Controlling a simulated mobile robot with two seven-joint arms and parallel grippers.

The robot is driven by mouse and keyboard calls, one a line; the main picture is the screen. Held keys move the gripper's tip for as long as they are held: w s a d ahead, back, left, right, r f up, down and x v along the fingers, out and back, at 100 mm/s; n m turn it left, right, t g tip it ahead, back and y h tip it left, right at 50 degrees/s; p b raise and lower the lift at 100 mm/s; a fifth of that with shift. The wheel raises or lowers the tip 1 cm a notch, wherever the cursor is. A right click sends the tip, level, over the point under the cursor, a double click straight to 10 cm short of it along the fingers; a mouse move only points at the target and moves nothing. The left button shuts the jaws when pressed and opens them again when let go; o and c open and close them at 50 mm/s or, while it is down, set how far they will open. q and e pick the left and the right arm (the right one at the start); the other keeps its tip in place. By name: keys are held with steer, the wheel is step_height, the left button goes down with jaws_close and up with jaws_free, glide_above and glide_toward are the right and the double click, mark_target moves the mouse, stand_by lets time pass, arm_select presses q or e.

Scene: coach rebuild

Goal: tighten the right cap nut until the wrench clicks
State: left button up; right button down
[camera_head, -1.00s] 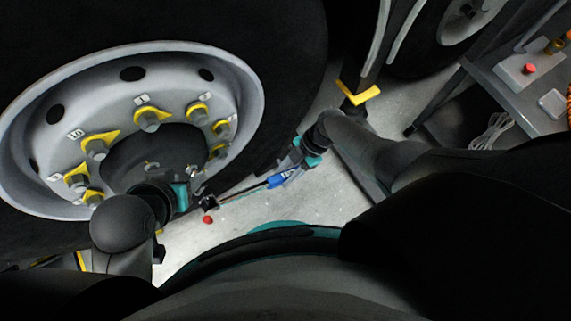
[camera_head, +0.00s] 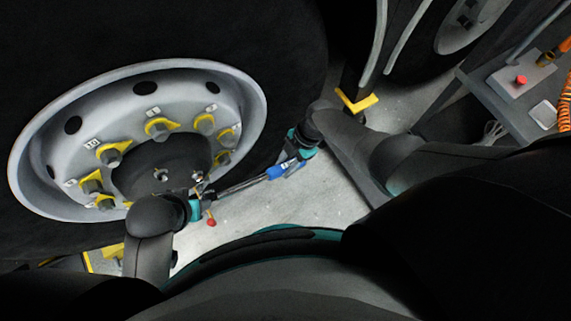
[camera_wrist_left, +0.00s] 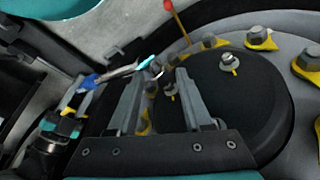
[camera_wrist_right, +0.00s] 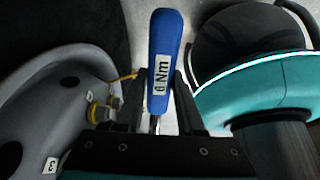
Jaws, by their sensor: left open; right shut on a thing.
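The torque wrench (camera_head: 245,184) has a blue handle and a thin metal shaft. My right gripper (camera_head: 298,152) is shut on the wrench; the handle (camera_wrist_right: 165,40) with its Nm label stands between the fingers in the right wrist view. The black hub has a left cap nut (camera_head: 160,175) and a right cap nut (camera_head: 197,177). The wrench's head end lies by the right nut; I cannot tell whether it is seated. My left gripper (camera_head: 197,208) is open beside this end. In the left wrist view, its fingers (camera_wrist_left: 155,85) straddle the right nut's area without gripping.
The grey wheel rim (camera_head: 40,130) carries several large nuts with yellow pointers around the hub. A red ball-ended rod (camera_head: 211,221) sticks out below the wrench head. A cart with a red button (camera_head: 521,79) stands at the right. Pale floor (camera_head: 300,205) is clear below the wrench.

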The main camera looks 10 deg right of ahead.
steer(key=shift+w+a+r+b, duration=0.1)
steer(key=shift+w+a+b, duration=0.15)
steer(key=shift+w+b, duration=0.4)
steer(key=shift+w+a+b, duration=0.25)
steer(key=shift+w+b, duration=0.25)
steer(key=shift+w, duration=0.25)
stand_by(0.9)
steer(key=shift+s+a+f+y+b, duration=0.1)
steer(key=shift+a+f+y+b, duration=0.1)
steer(key=shift+f+b, duration=0.5)
steer(key=shift+s+a+f+y+b, duration=0.1)
steer(key=shift+f+y+b, duration=0.2)
steer(key=shift+b, duration=0.65)
steer(key=shift+s+f, duration=0.1)
steer(key=shift+f, duration=0.05)
steer(key=shift+s+a+f+g+b, duration=0.1)
steer(key=shift+f+g+b, duration=0.25)
steer(key=shift+b, duration=0.3)
